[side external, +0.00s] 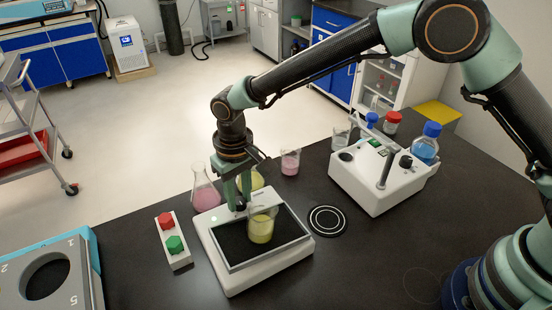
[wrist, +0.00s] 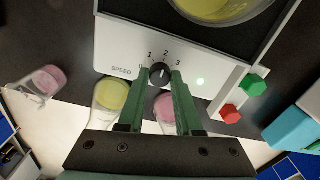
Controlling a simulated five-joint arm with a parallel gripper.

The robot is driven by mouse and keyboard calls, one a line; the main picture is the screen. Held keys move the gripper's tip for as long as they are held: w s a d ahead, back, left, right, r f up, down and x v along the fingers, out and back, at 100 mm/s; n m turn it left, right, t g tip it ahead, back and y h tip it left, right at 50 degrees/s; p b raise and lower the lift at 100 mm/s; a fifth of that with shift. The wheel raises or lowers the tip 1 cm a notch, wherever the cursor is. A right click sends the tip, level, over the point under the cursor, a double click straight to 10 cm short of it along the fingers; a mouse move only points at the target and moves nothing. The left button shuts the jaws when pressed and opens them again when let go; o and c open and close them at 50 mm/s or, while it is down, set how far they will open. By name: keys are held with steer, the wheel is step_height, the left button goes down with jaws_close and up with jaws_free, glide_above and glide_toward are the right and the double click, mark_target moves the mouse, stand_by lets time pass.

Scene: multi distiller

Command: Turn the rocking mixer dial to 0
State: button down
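The rocking mixer (side external: 258,277) is a white box with a dark tray on the table. In the wrist view, its black dial (wrist: 159,74) sits on the white front panel (wrist: 120,52), beside the word SPEED and an arc of numbers; 1, 2 and 3 are legible. The dial's pale pointer mark seems to face the top of its scale, near 2; this is hard to read. My gripper (wrist: 160,73) points at the panel, its green fingertips closely flanking the dial with no clear gap. In the side view, my gripper (side external: 238,202) is at the mixer's back-left corner.
A beaker of yellow liquid (side external: 261,229) stands on the tray. Flasks with pink (side external: 206,198) and yellow (side external: 256,182) liquid stand close behind my gripper. A box with red and green buttons (side external: 174,250) is left of the mixer. A white device (side external: 375,185) stands right.

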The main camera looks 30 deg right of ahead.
steer(key=shift+d, duration=0.15)
steer(key=n, duration=0.8)
steer(key=shift+w, duration=0.1)
steer(key=n, duration=0.5)
steer(key=shift+g, duration=0.3)
steer(key=n, duration=0.4)
steer(key=shift+n+h, duration=0.3)
steer(key=c, duration=0.6)
jaws_free()
